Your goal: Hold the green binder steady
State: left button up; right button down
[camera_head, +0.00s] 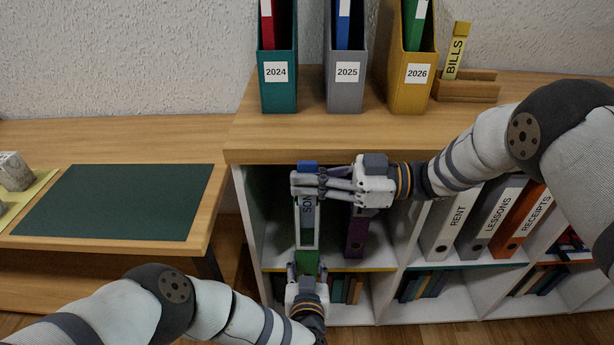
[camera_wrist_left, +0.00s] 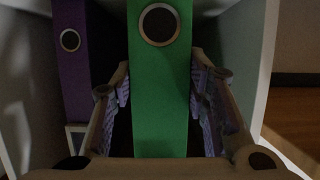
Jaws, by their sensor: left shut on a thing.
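The green binder (camera_wrist_left: 160,90) stands upright, its spine and round finger hole facing me in the left wrist view. A small green part of it shows in the head view (camera_head: 306,262). My left gripper (camera_head: 305,272) is shut on the lower spine, one finger on each side. My right gripper (camera_head: 308,185) is in front of the upper spine. It appears shut on a blue-tabbed label strip (camera_head: 307,216) reading "SON", which runs down inside a pale frame on the spine. The right fingers hide the strip's upper part.
A purple binder (camera_head: 355,235) stands just right of the green one in the same white shelf compartment (camera_head: 278,250). More binders (camera_head: 443,228) stand further right. Magazine files (camera_head: 345,95) and a yellow "BILLS" piece (camera_head: 456,50) are on top. A green mat (camera_head: 115,202) lies on the left desk.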

aim_at(307, 163)
jog(key=shift+f, duration=0.5)
dwell(0.3)
jog(key=c, duration=1.7)
grip_release()
jog(key=shift+r, duration=3)
